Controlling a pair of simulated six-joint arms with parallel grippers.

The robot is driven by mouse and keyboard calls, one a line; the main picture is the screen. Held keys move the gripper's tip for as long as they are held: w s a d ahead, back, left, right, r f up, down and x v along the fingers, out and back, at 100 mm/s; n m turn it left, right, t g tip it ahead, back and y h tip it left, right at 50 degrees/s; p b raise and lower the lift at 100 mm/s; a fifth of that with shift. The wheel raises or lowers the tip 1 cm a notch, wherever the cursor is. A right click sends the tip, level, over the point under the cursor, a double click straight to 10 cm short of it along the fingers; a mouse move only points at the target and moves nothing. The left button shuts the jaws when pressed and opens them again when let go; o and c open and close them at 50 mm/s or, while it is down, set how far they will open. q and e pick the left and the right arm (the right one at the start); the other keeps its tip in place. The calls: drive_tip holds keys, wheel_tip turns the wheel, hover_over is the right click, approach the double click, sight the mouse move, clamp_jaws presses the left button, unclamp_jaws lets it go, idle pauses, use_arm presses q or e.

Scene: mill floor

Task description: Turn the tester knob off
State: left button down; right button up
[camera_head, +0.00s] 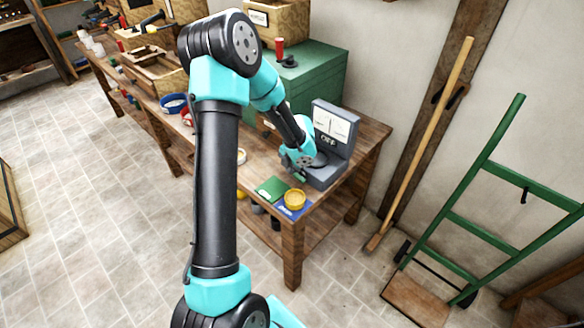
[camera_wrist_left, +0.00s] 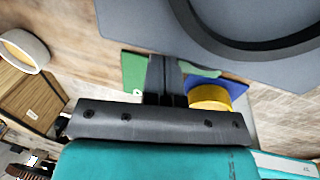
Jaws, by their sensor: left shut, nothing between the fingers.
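The tester (camera_head: 335,128) is a grey box with a white dial face, standing at the right end of the wooden workbench. My left gripper (camera_head: 299,172) is at the front left of its base, fingers shut with nothing between them. In the left wrist view, the shut fingers (camera_wrist_left: 168,78) point toward the tester's grey base (camera_wrist_left: 150,30), which has a large dark ring (camera_wrist_left: 245,45). A small green piece (camera_wrist_left: 200,70) shows right beside the fingertips; I cannot tell whether it is the knob or whether they touch. My right gripper is out of view.
A green card (camera_head: 271,188) and a yellow round container (camera_head: 294,199) on a blue card (camera_head: 290,211) lie at the bench's front corner. A green chest (camera_head: 310,75) stands behind the tester. A broom (camera_head: 425,140) and green hand truck (camera_head: 470,190) lean right.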

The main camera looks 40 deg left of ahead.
sight(295, 173)
use_arm(q)
drive_tip(key=shift+d, duration=0.15)
idle(0.4)
drive_tip(key=shift+s+d+f, duration=0.15)
drive_tip(key=shift+d+f, duration=0.3)
drive_tip(key=shift+d, duration=0.3)
drive_tip(key=shift+r, duration=0.55)
drive_tip(key=r, duration=0.4)
drive_tip(key=shift+w+a, duration=0.2)
drive_tip(key=shift+w, duration=0.05)
drive_tip(key=a+r, duration=0.6)
drive_tip(key=a, duration=0.1)
drive_tip(key=shift+a+r, duration=0.2)
drive_tip(key=shift+r, duration=0.15)
drive_tip(key=shift+s, duration=0.1)
